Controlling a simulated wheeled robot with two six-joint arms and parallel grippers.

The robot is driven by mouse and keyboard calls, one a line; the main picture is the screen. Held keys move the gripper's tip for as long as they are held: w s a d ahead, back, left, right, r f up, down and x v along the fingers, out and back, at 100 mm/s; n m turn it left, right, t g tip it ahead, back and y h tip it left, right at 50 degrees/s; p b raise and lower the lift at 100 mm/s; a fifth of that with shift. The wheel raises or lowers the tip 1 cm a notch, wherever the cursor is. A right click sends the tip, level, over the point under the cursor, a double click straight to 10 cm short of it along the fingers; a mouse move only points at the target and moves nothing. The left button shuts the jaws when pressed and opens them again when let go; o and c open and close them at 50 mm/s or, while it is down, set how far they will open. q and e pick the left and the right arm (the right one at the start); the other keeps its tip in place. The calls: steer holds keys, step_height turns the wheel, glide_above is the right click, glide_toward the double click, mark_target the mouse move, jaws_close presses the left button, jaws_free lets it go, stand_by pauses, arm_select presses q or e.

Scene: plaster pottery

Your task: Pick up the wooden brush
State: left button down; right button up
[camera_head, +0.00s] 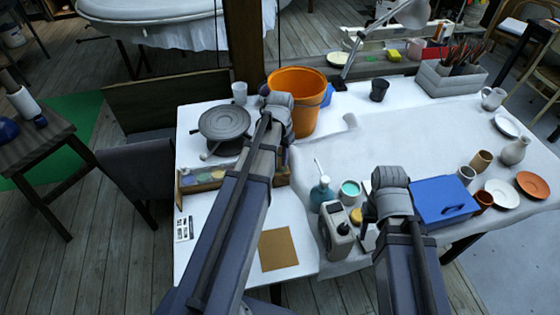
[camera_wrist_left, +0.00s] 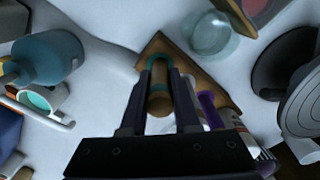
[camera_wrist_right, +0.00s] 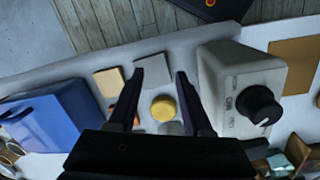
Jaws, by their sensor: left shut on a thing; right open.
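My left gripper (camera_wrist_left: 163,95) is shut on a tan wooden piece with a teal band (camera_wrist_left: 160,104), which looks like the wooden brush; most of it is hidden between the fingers. It is at a corner of a shallow wooden box (camera_wrist_left: 165,45), also seen in the head view (camera_head: 203,182), partly behind my left arm. I cannot tell whether the brush is lifted clear of the box. My right gripper (camera_wrist_right: 160,78) is open and empty, above a yellow round thing (camera_wrist_right: 163,107), between a blue case (camera_wrist_right: 62,120) and a beige device with a black knob (camera_wrist_right: 235,75).
An orange bucket (camera_head: 310,92) and a grey turntable (camera_head: 224,121) stand behind the box. A teal pump bottle (camera_head: 321,193) and a teal-filled cup (camera_head: 349,191) stand between my arms. Cups and plates crowd the right.

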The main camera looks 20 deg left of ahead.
arm_select(q)
steer(key=shift+r, duration=0.1)
arm_select(e)
steer(key=shift+r, duration=0.15)
arm_select(q)
step_height(320, 180, up, 10)
steer(key=p, duration=1)
arm_select(e)
step_height(320, 180, up, 10)
steer(key=shift+f, duration=0.2)
